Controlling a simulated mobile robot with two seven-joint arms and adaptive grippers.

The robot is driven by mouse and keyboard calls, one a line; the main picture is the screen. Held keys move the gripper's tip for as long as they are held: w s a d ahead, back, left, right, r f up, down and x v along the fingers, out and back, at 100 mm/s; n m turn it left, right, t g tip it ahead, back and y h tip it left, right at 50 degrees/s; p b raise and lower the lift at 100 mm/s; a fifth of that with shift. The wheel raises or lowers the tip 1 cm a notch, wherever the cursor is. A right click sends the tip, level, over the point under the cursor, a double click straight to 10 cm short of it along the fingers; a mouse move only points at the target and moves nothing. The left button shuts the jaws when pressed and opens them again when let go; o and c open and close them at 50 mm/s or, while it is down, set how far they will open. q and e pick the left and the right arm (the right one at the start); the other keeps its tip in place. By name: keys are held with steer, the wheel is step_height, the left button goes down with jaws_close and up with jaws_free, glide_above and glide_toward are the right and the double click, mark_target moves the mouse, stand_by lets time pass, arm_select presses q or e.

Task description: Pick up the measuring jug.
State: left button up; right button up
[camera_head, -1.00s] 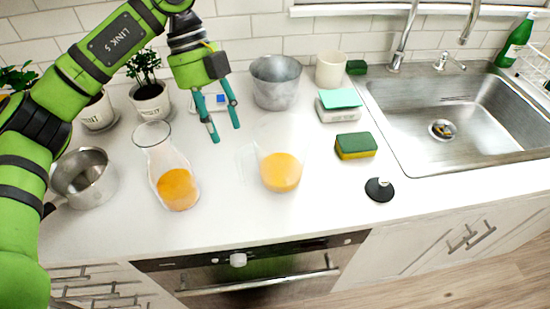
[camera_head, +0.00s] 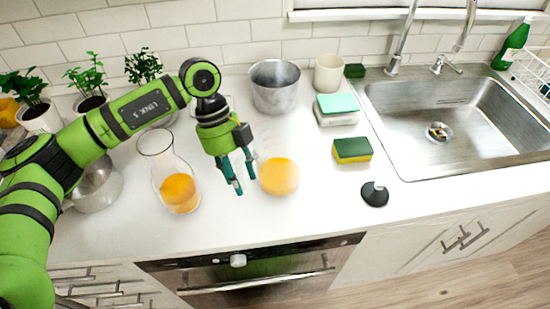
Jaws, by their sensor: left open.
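The measuring jug (camera_head: 279,177) is clear, holds orange liquid, and stands upright on the white counter. Its glass outline is faint, and its handle side, on the left, is partly hidden by my gripper. My left gripper (camera_head: 246,184) is open, pointing down just left of the jug's body, with its teal fingers low over the counter around where the handle is. I cannot tell whether a finger touches the jug. My right gripper is out of view.
A glass carafe (camera_head: 178,190) with orange liquid stands close left of my gripper. A metal pot (camera_head: 275,88) is behind the jug. Sponges (camera_head: 352,150), a black stopper (camera_head: 375,195) and the sink (camera_head: 455,120) are to the right. The counter in front of the jug is clear.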

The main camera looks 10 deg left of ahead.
arm_select(q)
steer(key=shift+s+d+f, duration=0.15)
steer(key=shift+d+f, duration=0.1)
steer(key=shift+f, duration=0.35)
jaws_close()
